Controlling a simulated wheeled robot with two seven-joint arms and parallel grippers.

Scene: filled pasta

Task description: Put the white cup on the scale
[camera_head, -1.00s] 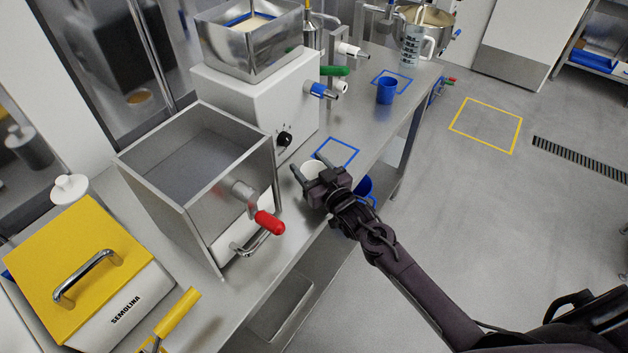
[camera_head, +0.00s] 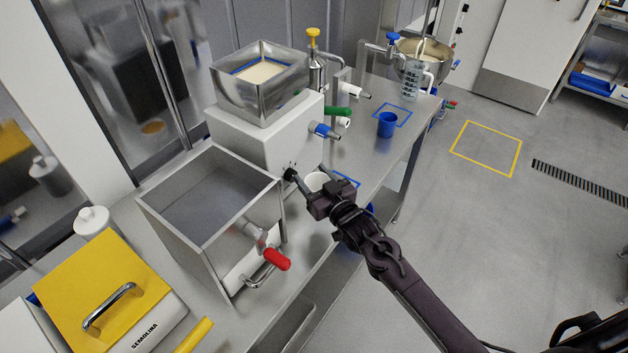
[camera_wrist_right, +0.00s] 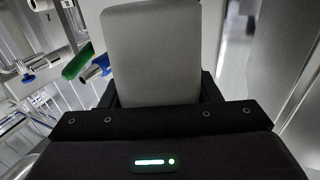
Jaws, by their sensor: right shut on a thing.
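The white cup (camera_head: 315,181) is between the fingers of my right gripper (camera_head: 312,180) in the head view, beside the white machine. The gripper is shut on it and hides part of it. In the right wrist view the cup (camera_wrist_right: 150,50) fills the space between the fingers as a pale grey-white shape. Whether it touches the bench is hard to tell in these views. I cannot make out a scale. My left gripper is not in view.
A steel box with a red-handled tap (camera_head: 276,259) stands left of the gripper. The white machine (camera_head: 262,143) is behind it. A blue cup (camera_head: 387,125) stands further along the bench (camera_head: 365,150), near a measuring jug (camera_head: 411,80). A blue-outlined square lies partly behind the gripper.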

